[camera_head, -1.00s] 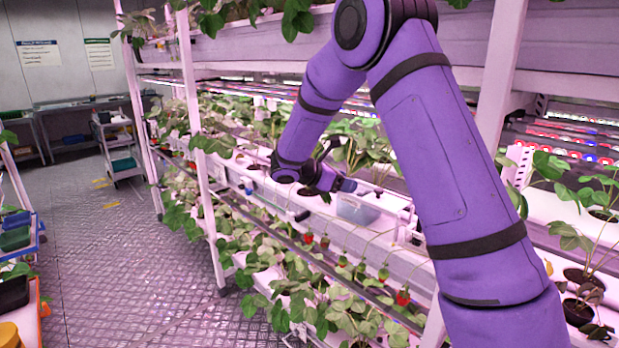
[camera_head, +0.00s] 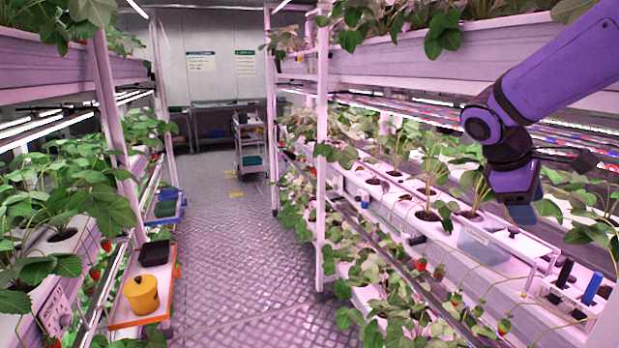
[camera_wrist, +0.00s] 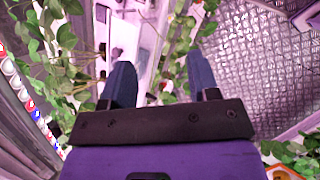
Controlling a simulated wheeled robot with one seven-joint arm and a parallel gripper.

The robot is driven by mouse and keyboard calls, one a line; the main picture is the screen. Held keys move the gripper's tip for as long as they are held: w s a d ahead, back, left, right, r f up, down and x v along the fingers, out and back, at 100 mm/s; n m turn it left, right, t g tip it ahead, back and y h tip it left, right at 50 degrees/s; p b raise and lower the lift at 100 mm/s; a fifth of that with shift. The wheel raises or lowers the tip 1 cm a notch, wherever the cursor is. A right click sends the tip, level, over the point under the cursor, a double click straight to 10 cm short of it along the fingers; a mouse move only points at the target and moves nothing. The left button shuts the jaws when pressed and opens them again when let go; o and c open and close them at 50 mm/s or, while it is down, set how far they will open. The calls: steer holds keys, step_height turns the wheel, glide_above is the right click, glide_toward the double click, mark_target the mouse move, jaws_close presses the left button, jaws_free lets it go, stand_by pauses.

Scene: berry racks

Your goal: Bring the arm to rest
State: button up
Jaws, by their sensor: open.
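My purple arm reaches in from the upper right in the head view. My gripper (camera_head: 524,213) points down in front of the right-hand rack, above its planting gutter. In the wrist view, the two blue fingers of my gripper (camera_wrist: 162,88) stand well apart with nothing between them. Leaves, part of the rack and the floor show beyond them.
The right rack holds strawberry plants, a clear bin (camera_head: 483,246) and a caddy (camera_head: 568,298) with upright tools. The metal aisle floor (camera_head: 235,240) is clear; a cart (camera_head: 250,143) stands far back.

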steer(key=s+a+r+m+t+y, duration=0.1)
steer(key=s+a+m+t+y, duration=0.1)
steer(key=s, duration=0.7)
steer(key=s+a+r+m+t+y, duration=0.1)
steer(key=s+a+m+t+y, duration=0.2)
steer(key=s, duration=0.6)
steer(key=a+m+y, duration=0.1)
steer(key=a+m, duration=0.1)
steer(key=m, duration=0.1)
steer(key=shift+s+a+r+m+y, duration=0.2)
steer(key=shift+r+m+y, duration=0.1)
steer(key=shift+r, duration=0.1)
